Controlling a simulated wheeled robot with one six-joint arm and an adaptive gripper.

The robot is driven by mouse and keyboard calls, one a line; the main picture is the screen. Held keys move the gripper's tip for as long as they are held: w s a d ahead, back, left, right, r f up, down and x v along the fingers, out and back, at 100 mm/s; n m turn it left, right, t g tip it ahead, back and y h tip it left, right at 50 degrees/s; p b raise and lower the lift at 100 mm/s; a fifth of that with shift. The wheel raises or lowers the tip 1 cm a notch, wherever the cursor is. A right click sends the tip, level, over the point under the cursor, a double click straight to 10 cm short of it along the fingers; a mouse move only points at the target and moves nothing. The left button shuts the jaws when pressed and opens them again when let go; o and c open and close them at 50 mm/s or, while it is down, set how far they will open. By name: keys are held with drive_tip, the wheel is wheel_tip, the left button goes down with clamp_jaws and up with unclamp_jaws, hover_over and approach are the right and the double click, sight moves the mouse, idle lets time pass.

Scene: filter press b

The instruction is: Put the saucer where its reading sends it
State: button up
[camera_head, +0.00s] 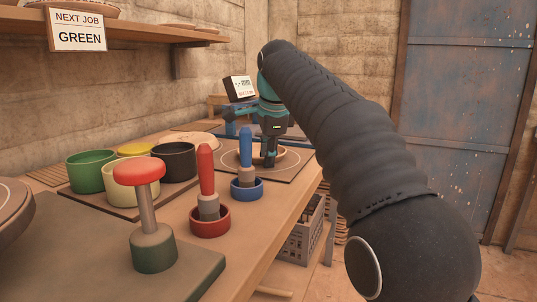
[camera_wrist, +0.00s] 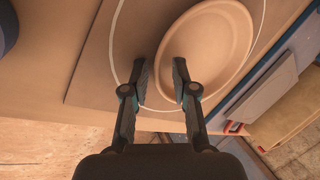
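The saucer (camera_wrist: 215,45) is a tan, round dish inside a white ring on a brown mat (camera_wrist: 92,75) in the wrist view. In the head view, part of the saucer (camera_head: 289,156) shows behind my gripper (camera_head: 269,164). My gripper is open, pointing down at the saucer's near rim. In the wrist view its fingertips (camera_wrist: 162,66) are apart, the right one overlapping the saucer and the left one beside it. I cannot tell whether they touch it. A white display (camera_head: 240,88) stands behind; its small text is unreadable.
A shelf sign (camera_head: 79,31) reads "NEXT JOB GREEN". Green (camera_head: 91,171), yellow, cream and black (camera_head: 176,161) bowls stand left. A red-topped post (camera_head: 140,172), red handle (camera_head: 206,170) and blue handle (camera_head: 246,148) stand nearer. Another round dish (camera_head: 197,140) lies behind the bowls.

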drive_tip(key=p+v, duration=0.4)
drive_tip(key=v, duration=0.8)
drive_tip(key=shift+r, duration=0.15)
drive_tip(key=s+d+f+n+t+h, duration=0.1)
drive_tip(key=s+d+f+n, duration=0.4)
drive_tip(key=s+d+f, duration=0.4)
drive_tip(key=s+d+f+n, duration=0.5)
drive_tip(key=s+d+f, duration=0.25)
drive_tip(key=s, duration=0.35)
drive_tip(key=s+d+f+n, duration=0.1)
drive_tip(key=s+f+n, duration=0.1)
drive_tip(key=s+f, duration=0.2)
drive_tip(key=s+d+f+n, duration=0.1)
drive_tip(key=s+f, duration=0.3)
drive_tip(key=f, duration=0.5)
drive_tip(key=shift+s+f+n, duration=0.2)
drive_tip(key=shift+s+n, duration=0.15)
drive_tip(key=shift+n, duration=0.25)
